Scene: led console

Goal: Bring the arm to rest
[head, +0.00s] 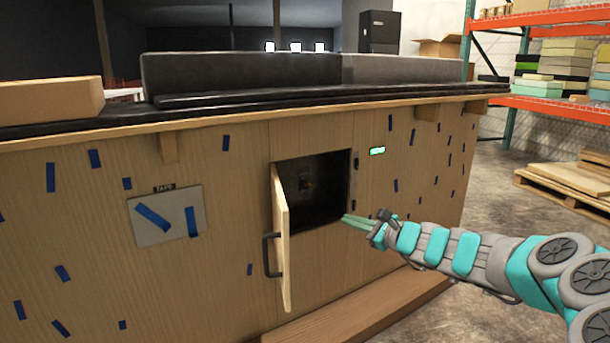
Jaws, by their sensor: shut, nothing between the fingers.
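My gripper (361,220) is shut and empty at the end of my teal and grey arm. The arm reaches in from the lower right. The fingertips point left, just in front of the lower right corner of a square opening (318,185) in the wooden console (230,180). I cannot tell whether they touch the console. The small wooden door (283,240) with a dark handle (268,255) stands swung open on the opening's left side. The inside of the opening is dark. A green lit display (377,151) is on the panel to the right above my gripper.
A grey plate (158,232) with blue tape strips is on the panel at left. A wooden ledge (350,308) runs along the console's base. A cardboard box (45,100) sits on the console top. Shelves (560,60) and a pallet (565,188) stand at right; floor between is clear.

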